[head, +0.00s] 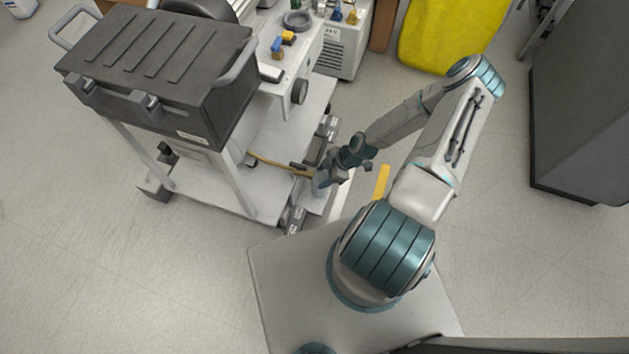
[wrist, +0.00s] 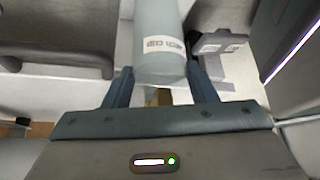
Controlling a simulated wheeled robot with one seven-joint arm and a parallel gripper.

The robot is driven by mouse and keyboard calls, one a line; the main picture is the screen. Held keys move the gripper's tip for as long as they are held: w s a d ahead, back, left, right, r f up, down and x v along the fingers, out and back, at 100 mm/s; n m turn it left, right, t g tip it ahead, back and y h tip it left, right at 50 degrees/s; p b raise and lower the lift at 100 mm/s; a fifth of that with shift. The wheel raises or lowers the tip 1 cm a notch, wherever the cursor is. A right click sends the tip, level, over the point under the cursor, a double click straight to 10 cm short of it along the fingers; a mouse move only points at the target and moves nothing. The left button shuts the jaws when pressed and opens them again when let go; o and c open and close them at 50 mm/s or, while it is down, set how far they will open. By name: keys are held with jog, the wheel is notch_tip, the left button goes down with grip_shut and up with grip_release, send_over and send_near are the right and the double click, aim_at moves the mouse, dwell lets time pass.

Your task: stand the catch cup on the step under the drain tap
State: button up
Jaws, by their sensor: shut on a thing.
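The catch cup (wrist: 160,50) is a pale grey-blue cylinder with a white printed label. My gripper (wrist: 160,78) is shut on it, one blue finger on each side. In the head view my gripper (head: 330,173) is low beside the right end of the white cart, with the cup (head: 319,187) partly hidden by it. A pale ledge (head: 313,204), perhaps the step, shows just below the cup; I cannot tell whether they touch. A small brass-coloured part (wrist: 160,97) shows behind the cup between the fingers; I cannot tell whether it is the drain tap.
A white cart (head: 225,190) carries a dark ribbed case (head: 160,65). A yellow hose (head: 280,165) runs along its lower shelf towards my gripper. A yellow floor strip (head: 381,182) lies to the right. A grey cabinet (head: 580,100) and yellow bin (head: 450,35) stand beyond open floor.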

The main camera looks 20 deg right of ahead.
aim_at(314, 181)
jog(key=shift+a+b+x, duration=0.15)
jog(key=shift+b+x, duration=0.3)
jog(key=shift+x, duration=0.7)
jog(key=shift+a+b+x, duration=0.15)
jog(key=shift+b+x, duration=0.25)
jog(key=shift+x, duration=0.75)
jog(key=shift+r, duration=0.15)
jog(key=o, duration=1.2)
